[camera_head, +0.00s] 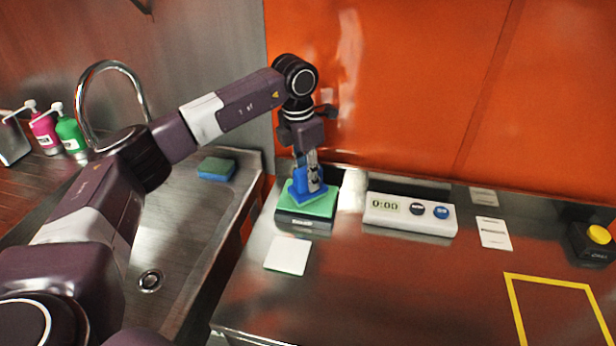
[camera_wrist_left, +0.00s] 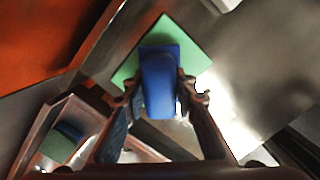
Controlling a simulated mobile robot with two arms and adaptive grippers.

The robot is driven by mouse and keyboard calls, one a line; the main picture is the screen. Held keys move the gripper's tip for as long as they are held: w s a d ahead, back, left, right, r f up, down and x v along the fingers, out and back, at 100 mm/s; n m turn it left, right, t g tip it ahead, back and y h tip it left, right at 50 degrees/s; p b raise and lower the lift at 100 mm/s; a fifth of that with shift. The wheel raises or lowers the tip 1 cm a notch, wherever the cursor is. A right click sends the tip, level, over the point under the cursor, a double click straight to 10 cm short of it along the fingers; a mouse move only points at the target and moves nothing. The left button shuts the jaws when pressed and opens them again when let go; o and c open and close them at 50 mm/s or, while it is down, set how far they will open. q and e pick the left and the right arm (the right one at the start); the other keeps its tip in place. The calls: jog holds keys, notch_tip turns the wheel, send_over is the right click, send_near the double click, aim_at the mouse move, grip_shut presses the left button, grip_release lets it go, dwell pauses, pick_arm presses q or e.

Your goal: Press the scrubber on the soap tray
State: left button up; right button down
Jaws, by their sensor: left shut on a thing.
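A blue scrubber (camera_head: 300,186) is held by my left gripper (camera_head: 311,178), its fingers shut on the handle. The scrubber's base is over the green top of the soap tray (camera_head: 322,207) and appears to touch it. In the left wrist view the blue scrubber (camera_wrist_left: 160,80) lies between the two fingertips (camera_wrist_left: 157,90), with the green surface (camera_wrist_left: 190,40) beneath and around it. Whether the scrubber bears down on the tray cannot be told. My right gripper is not in view.
A white timer (camera_head: 410,214) reading 0:00 stands right of the tray. A white card (camera_head: 288,255) lies in front. A green and blue sponge (camera_head: 216,169) lies by the sink at left. A yellow button (camera_head: 599,234) sits far right. The front counter is mostly clear.

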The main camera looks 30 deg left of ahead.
pick_arm(q)
jog(key=shift+r+p, duration=1.6)
jog(key=shift+r, duration=1.15)
jog(key=shift+s+d+m, duration=0.4)
jog(key=shift+d+m, duration=0.05)
jog(key=shift+m, duration=0.35)
jog(key=s+d+m+g, duration=0.1)
jog(key=s+d+m, duration=0.2)
jog(key=s+m, duration=0.4)
jog(key=s+d+f+m, duration=0.1)
jog(key=s+d+m, duration=0.2)
jog(key=s+m, duration=0.5)
jog(key=s+d+m+g, duration=0.1)
jog(key=s+d+m, duration=0.2)
jog(key=s+m, duration=0.4)
jog(key=m, duration=0.6)
jog(key=shift+s+d+f+g+y, duration=0.2)
jog(key=shift+d+g+y, duration=0.1)
jog(key=shift+d+y, duration=0.1)
